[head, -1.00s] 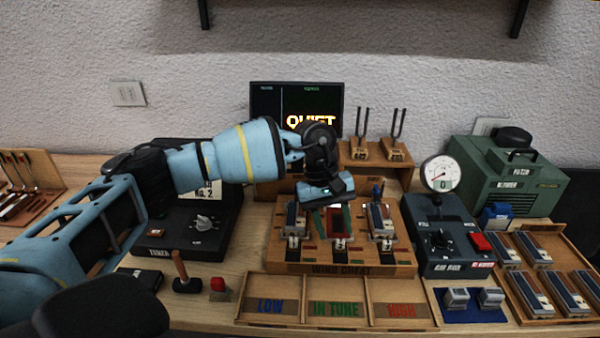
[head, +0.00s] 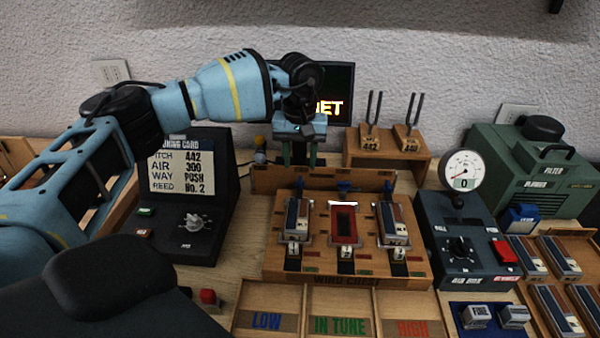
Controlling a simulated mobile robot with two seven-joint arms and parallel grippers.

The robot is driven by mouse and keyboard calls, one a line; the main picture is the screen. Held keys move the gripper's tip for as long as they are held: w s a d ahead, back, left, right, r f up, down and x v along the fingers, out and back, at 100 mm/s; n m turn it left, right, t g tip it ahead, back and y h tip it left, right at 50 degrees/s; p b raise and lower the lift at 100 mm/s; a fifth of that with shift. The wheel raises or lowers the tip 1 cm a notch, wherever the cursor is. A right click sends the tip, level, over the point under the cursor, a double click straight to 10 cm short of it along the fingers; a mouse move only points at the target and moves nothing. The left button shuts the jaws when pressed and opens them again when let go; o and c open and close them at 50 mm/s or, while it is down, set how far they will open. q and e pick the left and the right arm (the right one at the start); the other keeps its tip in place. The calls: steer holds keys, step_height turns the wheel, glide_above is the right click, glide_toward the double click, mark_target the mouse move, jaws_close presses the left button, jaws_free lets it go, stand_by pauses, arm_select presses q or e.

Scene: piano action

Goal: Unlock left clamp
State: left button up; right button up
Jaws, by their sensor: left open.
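The wind chest (head: 345,270) is a wooden block with three slots. A small blue clamp (head: 299,184) stands at the back of the left slot, behind a reed block (head: 298,218). Another blue clamp (head: 388,187) stands behind the right block (head: 393,222), and a flatter blue one (head: 344,187) is behind the red middle slot (head: 343,225). My left gripper (head: 300,160) is open and empty, fingers pointing down, behind and above the left clamp, apart from it in the picture. My right gripper is not in view.
A wooden rail (head: 325,178) runs behind the chest. Tuning forks (head: 371,125) stand on a wooden stand at the back. The tuner (head: 190,215) is to the left, the gauge box (head: 462,240) to the right. A labelled tray (head: 340,290) lies in front.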

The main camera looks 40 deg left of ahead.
mark_target(300, 178)
arm_select(q)
step_height(300, 178, down, 4)
steer(key=shift+r, duration=0.15)
steer(key=shift+f, duration=0.6)
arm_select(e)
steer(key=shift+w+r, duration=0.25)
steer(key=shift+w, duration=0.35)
arm_select(q)
jaws_close()
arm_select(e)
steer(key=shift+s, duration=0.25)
